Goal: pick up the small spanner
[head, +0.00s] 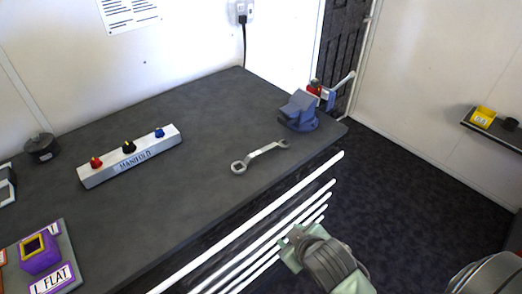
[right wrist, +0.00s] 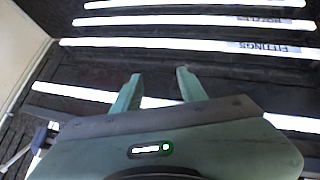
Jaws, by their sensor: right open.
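A silver spanner (head: 262,156) lies flat on the dark bench top (head: 215,125) in the head view, near the front edge. It has a ring end at the left and a smaller end at the right, close to the vise. It is the only spanner I see. My right gripper (head: 286,243) is in front of and below the bench edge, apart from the spanner. In the right wrist view its two green fingers (right wrist: 160,85) are spread with nothing between them. The spanner does not show in that view. My left gripper is not in view.
A blue vise (head: 299,112) stands at the bench's right corner. A manifold block (head: 130,157) with coloured knobs lies left of the spanner. White-edged drawers (head: 262,232) run below the bench front, close to my right gripper. Bench top around the spanner is clear.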

